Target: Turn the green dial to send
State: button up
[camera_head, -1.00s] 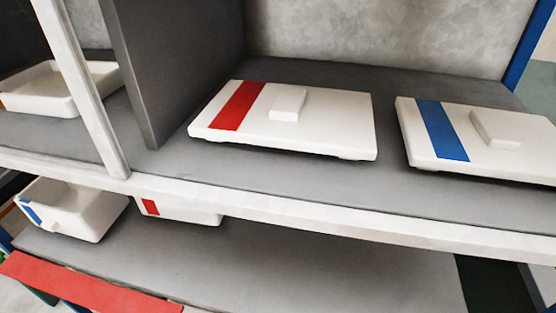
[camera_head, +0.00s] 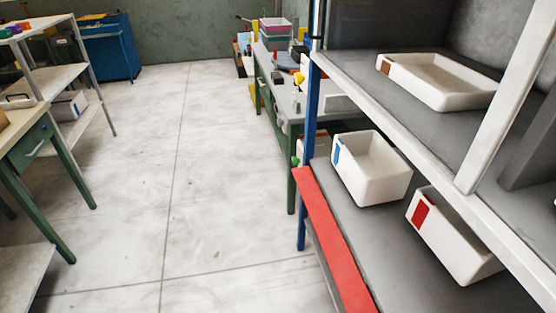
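I cannot make out the green dial for certain. A small green spot (camera_head: 295,161) shows beside the blue shelf post, too small to tell what it is. My gripper is not in view.
Shelving with a blue post (camera_head: 312,110) and a red front strip (camera_head: 332,240) fills the right side, holding white bins (camera_head: 385,192) and a shallow white tray (camera_head: 440,98). A cluttered green-legged bench (camera_head: 290,122) stands behind it. Another workbench (camera_head: 25,140) is at left. Open pale floor (camera_head: 170,180) lies between.

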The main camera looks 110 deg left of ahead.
aim_at(294, 161)
jog(key=u, duration=3.9)
